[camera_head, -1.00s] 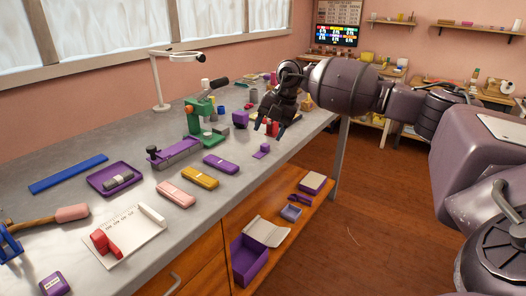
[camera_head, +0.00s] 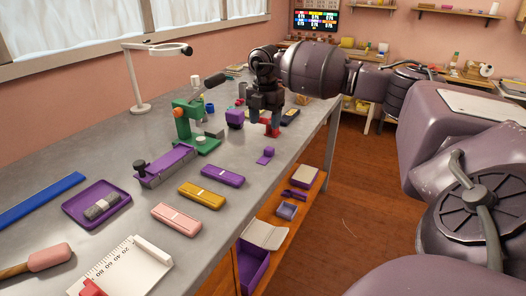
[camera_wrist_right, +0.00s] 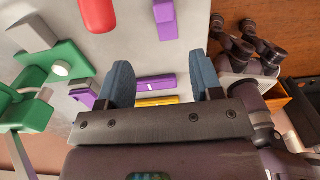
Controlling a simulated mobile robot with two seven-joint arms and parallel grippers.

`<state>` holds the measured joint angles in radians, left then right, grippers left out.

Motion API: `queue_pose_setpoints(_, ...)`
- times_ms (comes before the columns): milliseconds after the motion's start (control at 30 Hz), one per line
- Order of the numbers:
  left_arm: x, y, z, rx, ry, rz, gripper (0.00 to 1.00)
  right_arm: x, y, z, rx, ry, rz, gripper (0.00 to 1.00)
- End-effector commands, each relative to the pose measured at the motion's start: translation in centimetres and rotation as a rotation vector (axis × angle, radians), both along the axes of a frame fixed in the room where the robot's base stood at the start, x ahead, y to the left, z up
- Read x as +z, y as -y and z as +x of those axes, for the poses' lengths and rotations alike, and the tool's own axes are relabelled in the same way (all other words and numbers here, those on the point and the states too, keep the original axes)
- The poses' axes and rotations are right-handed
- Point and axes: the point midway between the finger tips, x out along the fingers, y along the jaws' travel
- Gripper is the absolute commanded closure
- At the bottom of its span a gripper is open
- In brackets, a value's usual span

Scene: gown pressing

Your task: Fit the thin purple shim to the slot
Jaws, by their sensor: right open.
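A small flat purple piece with a raised tab (camera_head: 265,155), which looks like the shim, lies on the grey table near its right edge. It seems to show at the top of the right wrist view (camera_wrist_right: 165,18). A long purple fixture (camera_head: 165,166) stands left of it; I cannot make out a slot clearly. My right gripper (camera_head: 264,120) is over the table, beyond the purple piece. In the right wrist view its blue fingers (camera_wrist_right: 158,66) are apart with nothing between them. My left gripper is out of view.
A purple case (camera_head: 223,176), yellow case (camera_head: 201,196) and pink case (camera_head: 176,219) lie in a row. A green press (camera_head: 190,125) stands behind the fixture. A red object (camera_head: 272,130) is close to my right gripper. A purple tray (camera_head: 72,216) sits left.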

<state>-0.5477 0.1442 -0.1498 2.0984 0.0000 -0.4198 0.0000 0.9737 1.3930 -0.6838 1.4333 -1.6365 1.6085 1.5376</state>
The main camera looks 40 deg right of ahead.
Motion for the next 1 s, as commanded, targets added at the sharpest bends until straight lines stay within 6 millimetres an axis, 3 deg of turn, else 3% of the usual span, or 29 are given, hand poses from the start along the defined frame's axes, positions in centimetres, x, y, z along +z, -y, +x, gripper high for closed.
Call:
queue_pose_setpoints(233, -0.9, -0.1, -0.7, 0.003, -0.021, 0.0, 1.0, -3.9, 0.0, -0.1, 0.001, -0.006, 0.002, 0.4)
queue_pose_setpoints(533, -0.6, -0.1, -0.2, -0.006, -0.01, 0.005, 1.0, -5.8, 0.1, -0.3, 0.001, -0.003, 0.0, 0.4)
queue_pose_setpoints(800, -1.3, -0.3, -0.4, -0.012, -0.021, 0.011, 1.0, -9.5, 0.2, -0.7, 0.001, -0.005, 0.003, 0.4)
queue_pose_setpoints(1000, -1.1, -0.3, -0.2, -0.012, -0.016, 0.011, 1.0, -10.0, 0.2, -0.6, 0.001, 0.0, 0.001, 0.4)
